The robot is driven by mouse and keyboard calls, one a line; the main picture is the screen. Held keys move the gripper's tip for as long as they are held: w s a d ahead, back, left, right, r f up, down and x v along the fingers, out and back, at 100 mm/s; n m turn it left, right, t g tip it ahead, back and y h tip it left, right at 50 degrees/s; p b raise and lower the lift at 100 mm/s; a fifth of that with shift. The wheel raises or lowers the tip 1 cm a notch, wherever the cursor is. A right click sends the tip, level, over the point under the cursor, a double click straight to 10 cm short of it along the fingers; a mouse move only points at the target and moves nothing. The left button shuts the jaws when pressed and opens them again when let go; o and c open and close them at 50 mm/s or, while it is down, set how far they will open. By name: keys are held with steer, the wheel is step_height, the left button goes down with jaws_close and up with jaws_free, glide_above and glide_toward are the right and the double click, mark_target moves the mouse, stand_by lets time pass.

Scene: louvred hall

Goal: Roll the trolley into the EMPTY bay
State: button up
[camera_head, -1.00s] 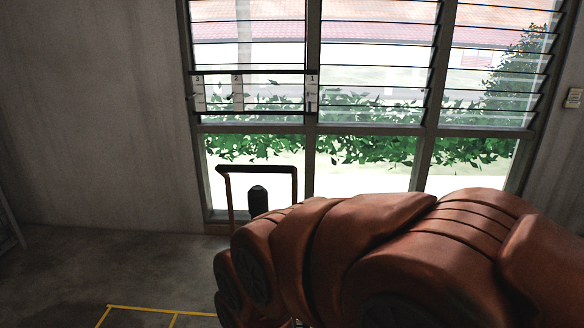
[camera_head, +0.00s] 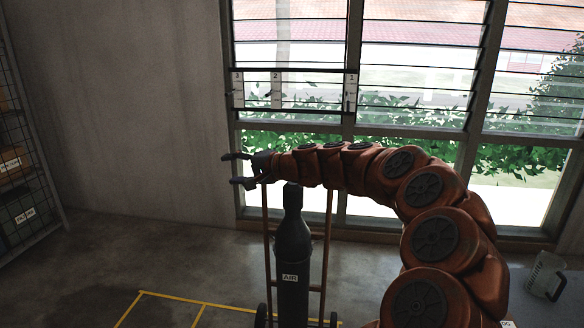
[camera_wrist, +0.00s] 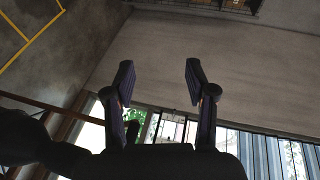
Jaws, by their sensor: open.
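The trolley (camera_head: 328,255) is an upright brown tube frame with wheels at the floor. It carries a dark gas cylinder (camera_head: 292,245) with a white label that seems to read AIR. My gripper (camera_head: 230,169) is open and empty. It points left at the height of the trolley's top, and the wrist and arm hide the handle bar; I cannot tell whether they touch it. In the wrist view the two fingers (camera_wrist: 159,72) stand apart with nothing between them. Yellow floor lines (camera_head: 172,297) mark bays left of the trolley; only part shows.
A rail with signs 3, 2 and 1 (camera_head: 276,90) crosses the louvred window. A mesh-sided shelf (camera_head: 48,190) with labelled bins stands at the left edge. The floor between shelf and trolley looks clear.

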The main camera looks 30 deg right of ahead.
steer(key=w+d+f+m+t+h, duration=0.1)
steer(key=d+f+m+h, duration=0.15)
steer(key=d, duration=0.55)
steer(key=w+d+f+m+t+h, duration=0.1)
steer(key=d+f+m+h, duration=0.15)
steer(key=d, duration=0.65)
steer(key=w+d+f+m+t+h, duration=0.2)
steer(key=d+m, duration=0.1)
steer(key=d, duration=0.5)
steer(key=shift+w+a+f+p, duration=0.15)
steer(key=shift+w+p, duration=0.05)
steer(key=shift+w, duration=1)
steer(key=shift+w+a+f+p, duration=0.15)
steer(key=shift+w+p, duration=0.1)
steer(key=shift+w, duration=0.9)
steer(key=shift+w+a+f+p, duration=0.15)
steer(key=shift+w+p, duration=0.05)
steer(key=shift+w, duration=1)
jaws_close()
